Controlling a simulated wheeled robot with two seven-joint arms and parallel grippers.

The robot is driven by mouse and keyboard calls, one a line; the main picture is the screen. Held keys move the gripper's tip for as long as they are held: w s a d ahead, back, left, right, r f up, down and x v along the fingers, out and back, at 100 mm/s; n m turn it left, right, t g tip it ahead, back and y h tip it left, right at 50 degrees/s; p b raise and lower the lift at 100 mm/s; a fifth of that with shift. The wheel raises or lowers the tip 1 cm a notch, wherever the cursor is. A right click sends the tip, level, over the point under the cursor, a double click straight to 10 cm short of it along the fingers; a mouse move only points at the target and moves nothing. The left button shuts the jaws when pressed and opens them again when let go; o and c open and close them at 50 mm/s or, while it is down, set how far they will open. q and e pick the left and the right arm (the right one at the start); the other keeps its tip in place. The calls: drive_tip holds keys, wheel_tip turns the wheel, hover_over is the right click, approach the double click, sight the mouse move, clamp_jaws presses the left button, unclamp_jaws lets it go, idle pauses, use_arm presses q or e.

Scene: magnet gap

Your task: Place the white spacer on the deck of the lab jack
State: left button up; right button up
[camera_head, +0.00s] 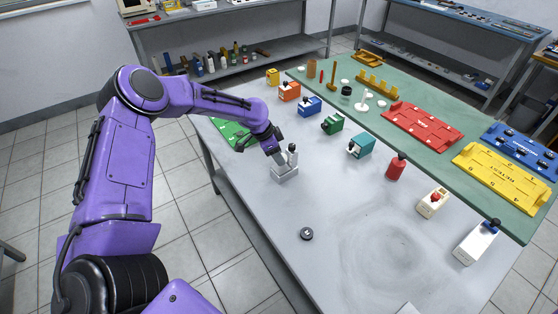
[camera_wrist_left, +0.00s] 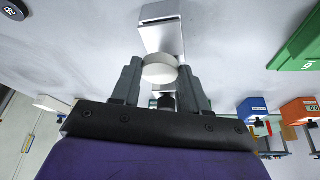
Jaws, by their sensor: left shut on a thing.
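The white spacer (camera_wrist_left: 160,69) is a short round disc held between the fingertips of my left gripper (camera_wrist_left: 161,78) in the left wrist view. My left gripper also shows in the head view (camera_head: 278,158), pointing down at a small light grey block-shaped lab jack (camera_head: 285,174) on the table. In the left wrist view the lab jack (camera_wrist_left: 162,32) lies just beyond the spacer, with a shiny metal side. I cannot tell whether the spacer touches the deck. The spacer is not clear in the head view. My right gripper is not in view.
A dark disc (camera_head: 307,234) lies on the grey table (camera_head: 350,215). A green plate (camera_head: 232,134) is left of the lab jack. Coloured blocks, a red bottle (camera_head: 396,167) and a cream block (camera_head: 432,203) stand to the right. The table's near middle is mostly clear.

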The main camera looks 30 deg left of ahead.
use_arm(q)
drive_tip(key=shift+w+f, duration=0.2)
drive_tip(key=shift+f, duration=1.65)
drive_tip(key=shift+d+f, duration=0.1)
drive_tip(key=shift+f, duration=0.15)
drive_tip(key=o, duration=1)
drive_tip(key=shift+r, duration=0.7)
drive_tip(key=v, duration=1.1)
drive_tip(key=shift+s, duration=0.15)
